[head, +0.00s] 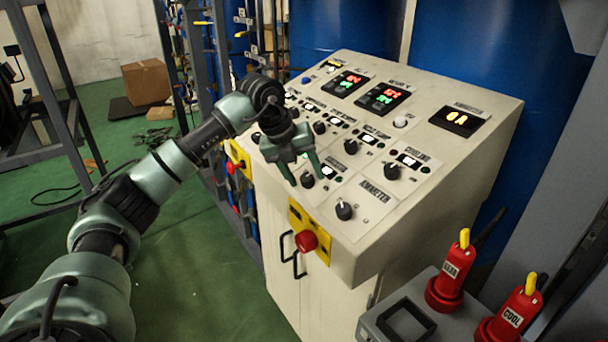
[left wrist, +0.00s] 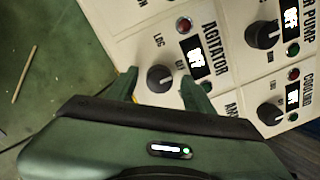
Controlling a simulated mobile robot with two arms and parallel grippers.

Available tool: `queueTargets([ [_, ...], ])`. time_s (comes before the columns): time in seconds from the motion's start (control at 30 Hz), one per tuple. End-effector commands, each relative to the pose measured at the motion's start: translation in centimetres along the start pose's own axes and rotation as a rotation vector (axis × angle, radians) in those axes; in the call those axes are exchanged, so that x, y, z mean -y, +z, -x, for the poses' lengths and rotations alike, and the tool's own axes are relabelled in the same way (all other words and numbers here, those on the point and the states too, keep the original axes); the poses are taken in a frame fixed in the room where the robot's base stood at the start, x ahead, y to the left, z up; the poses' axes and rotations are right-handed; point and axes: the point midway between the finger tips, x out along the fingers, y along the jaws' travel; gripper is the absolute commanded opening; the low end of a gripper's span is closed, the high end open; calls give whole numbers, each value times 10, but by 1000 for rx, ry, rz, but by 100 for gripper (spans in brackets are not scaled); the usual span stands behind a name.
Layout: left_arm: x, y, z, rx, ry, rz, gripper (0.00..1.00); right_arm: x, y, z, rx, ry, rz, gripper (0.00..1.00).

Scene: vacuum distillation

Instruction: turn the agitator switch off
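The agitator switch (left wrist: 160,78) is a round black knob with a light pointer mark, on the white sloped panel of the control cabinet (head: 365,265). The AGITATOR label and a small lit display (left wrist: 195,65) are beside it in the left wrist view. In the head view the knob (head: 307,181) shows between the fingertips. My left gripper (head: 305,178) is open, its two green fingers pointing down at the panel. In the left wrist view the fingers (left wrist: 161,88) are on either side of the knob, with gaps visible. My right gripper is not in view.
Neighbouring knobs are close: the pump knob (left wrist: 262,35), the cooling knob (head: 392,172) and the ammeter knob (head: 344,211). A red emergency button (head: 306,241) juts from the cabinet front. Open green floor lies left.

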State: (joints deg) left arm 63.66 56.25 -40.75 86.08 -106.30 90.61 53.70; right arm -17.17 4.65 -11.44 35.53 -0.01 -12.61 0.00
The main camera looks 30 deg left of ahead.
Motion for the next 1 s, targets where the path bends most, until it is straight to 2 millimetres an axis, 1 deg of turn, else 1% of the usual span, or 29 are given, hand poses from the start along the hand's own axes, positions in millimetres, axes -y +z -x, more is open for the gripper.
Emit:
queueTargets([
  [0.27,-1,-1,-1,-4,2,-1,53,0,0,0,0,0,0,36],
  [0.37,-1,-1,3,-3,2,-1,53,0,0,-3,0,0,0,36],
  [0.47,-1,-1,15,-1,0,-1,53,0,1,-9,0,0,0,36],
  [0.7,-1,0,56,0,-1,0,53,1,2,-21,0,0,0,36],
  [0.8,-1,0,68,-1,1,0,53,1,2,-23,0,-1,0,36],
  [0.9,-1,0,75,-2,1,0,53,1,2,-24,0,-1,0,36],
  [1.0,-1,0,78,-3,1,0,53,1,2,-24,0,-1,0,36],
])
